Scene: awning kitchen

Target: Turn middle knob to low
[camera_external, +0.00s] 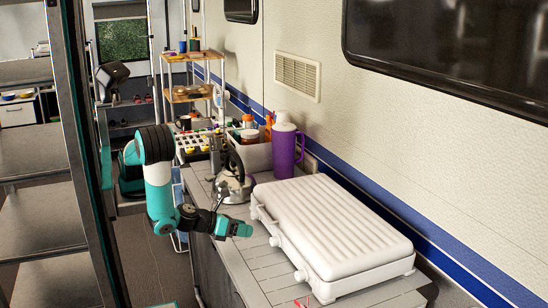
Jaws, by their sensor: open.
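A white griddle stove with a ribbed closed lid (335,225) sits on the slatted counter. Its knobs line the front side facing my arm. The middle knob (275,241) is white and small; its dial setting cannot be read. Another knob (300,275) is nearer the camera, and one (256,212) is farther away. My gripper (247,230) is teal and dark, open, and just left of the middle knob. It appears apart from the knob, but the exact gap cannot be told. The fingers are too small to see clearly.
A metal kettle (233,187) stands on the counter behind my gripper. A purple jug (285,150) and a white bin (253,156) with bottles are farther back. A small red item (300,303) lies near the front. The wall closes off the right; shelving (30,215) stands at left.

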